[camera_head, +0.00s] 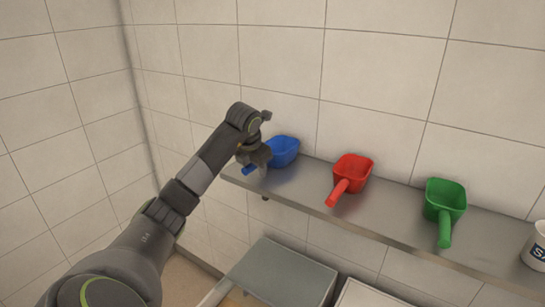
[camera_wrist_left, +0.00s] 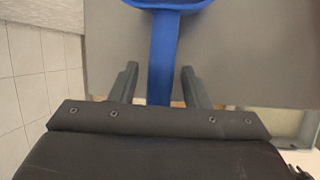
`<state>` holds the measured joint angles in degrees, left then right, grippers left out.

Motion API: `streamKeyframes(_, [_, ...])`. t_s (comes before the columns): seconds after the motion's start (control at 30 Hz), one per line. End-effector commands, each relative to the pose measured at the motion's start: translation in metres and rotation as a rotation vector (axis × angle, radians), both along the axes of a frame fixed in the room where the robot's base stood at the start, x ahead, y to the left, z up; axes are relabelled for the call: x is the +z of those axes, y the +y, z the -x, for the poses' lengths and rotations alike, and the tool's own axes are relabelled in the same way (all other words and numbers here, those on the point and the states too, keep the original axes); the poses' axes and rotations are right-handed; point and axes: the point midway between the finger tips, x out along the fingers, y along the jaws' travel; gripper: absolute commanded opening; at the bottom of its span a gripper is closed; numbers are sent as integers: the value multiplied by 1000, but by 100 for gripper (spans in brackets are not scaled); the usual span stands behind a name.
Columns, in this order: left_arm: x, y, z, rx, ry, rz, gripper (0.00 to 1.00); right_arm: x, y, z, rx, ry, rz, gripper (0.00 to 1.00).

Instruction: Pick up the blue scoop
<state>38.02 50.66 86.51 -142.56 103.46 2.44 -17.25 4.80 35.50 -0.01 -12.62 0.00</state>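The blue scoop (camera_head: 286,150) sits at the left end of a metal wall shelf (camera_head: 305,196), its handle pointing toward me over the front edge. My left gripper (camera_head: 258,160) is at the handle. In the left wrist view, the scoop's handle (camera_wrist_left: 163,55) runs down between the two open fingers (camera_wrist_left: 158,82), with a gap visible on each side. The bowl shows only partly at the top of that view. My right gripper is not in view.
A red scoop (camera_head: 352,172) and a green scoop (camera_head: 445,200) stand farther right on the shelf, with a white container (camera_head: 535,248) at the right edge. A tiled wall is behind. A grey-topped box (camera_head: 283,272) is below.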

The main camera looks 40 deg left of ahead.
Motion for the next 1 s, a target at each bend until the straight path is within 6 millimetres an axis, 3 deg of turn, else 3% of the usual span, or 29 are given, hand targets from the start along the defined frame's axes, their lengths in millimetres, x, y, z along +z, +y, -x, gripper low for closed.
streamKeyframes(0.03, [0, 0, 0, 0, 0, 0, 36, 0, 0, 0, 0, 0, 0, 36])
streamKeyframes(0.3, [1, 0, 0, 0, -1, 0, 1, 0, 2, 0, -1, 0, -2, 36])
streamKeyframes(0.63, [1, 0, 0, 0, -2, -1, 0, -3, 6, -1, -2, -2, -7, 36])
streamKeyframes(0.83, [6, 0, 3, -1, -3, -1, 0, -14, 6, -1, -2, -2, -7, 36])
streamKeyframes(1.0, [31, 0, 3, 0, -7, -2, 0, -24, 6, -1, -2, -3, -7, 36])
